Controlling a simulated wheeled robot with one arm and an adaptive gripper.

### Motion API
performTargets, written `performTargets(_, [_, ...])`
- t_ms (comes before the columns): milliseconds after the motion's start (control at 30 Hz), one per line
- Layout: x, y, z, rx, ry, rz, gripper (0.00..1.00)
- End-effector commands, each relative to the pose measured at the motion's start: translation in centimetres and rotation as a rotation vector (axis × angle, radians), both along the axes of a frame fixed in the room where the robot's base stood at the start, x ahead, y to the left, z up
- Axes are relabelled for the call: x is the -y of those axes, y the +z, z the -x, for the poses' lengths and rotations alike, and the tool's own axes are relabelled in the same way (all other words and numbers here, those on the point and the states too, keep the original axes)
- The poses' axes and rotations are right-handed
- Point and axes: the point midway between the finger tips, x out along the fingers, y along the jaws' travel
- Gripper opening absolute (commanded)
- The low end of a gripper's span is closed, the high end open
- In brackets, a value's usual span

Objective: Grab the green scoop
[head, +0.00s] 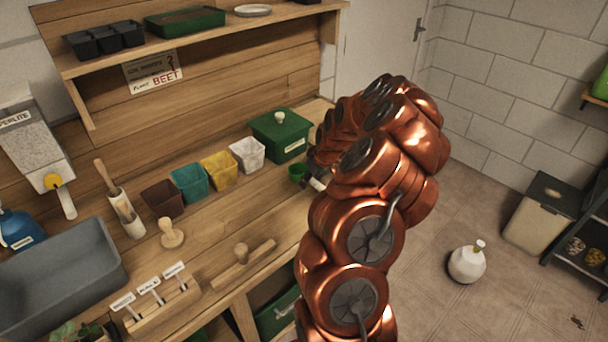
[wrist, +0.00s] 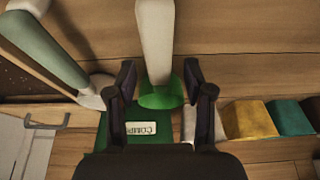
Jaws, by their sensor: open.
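The green scoop (head: 298,172) is on the wooden bench by the green lidded box in the head view, partly covered by my arm. In the wrist view its green bowl (wrist: 163,97) and long pale handle (wrist: 155,40) show between my fingers. My gripper (wrist: 159,72) is open, with one dark finger on each side of the scoop where handle meets bowl. Gaps show on both sides, and I see no contact. In the head view my copper arm hides the gripper.
The green lidded box (head: 280,138) stands behind the scoop. White (head: 247,154), yellow (head: 219,169), teal (head: 189,183) and brown (head: 162,198) pots line the bench to its left. A grey-green rod-like object (wrist: 45,50) lies left of my gripper in the wrist view.

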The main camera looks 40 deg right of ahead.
Motion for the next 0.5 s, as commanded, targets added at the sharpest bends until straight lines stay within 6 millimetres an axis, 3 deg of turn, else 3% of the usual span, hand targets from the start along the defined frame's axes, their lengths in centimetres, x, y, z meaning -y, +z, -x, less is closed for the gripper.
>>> performTargets(367, [0.06, -0.85, -0.39, 0.003, -0.002, 0.002, 0.52])
performTargets(500, [0.06, -0.86, -0.38, 0.003, -0.002, 0.002, 0.38])
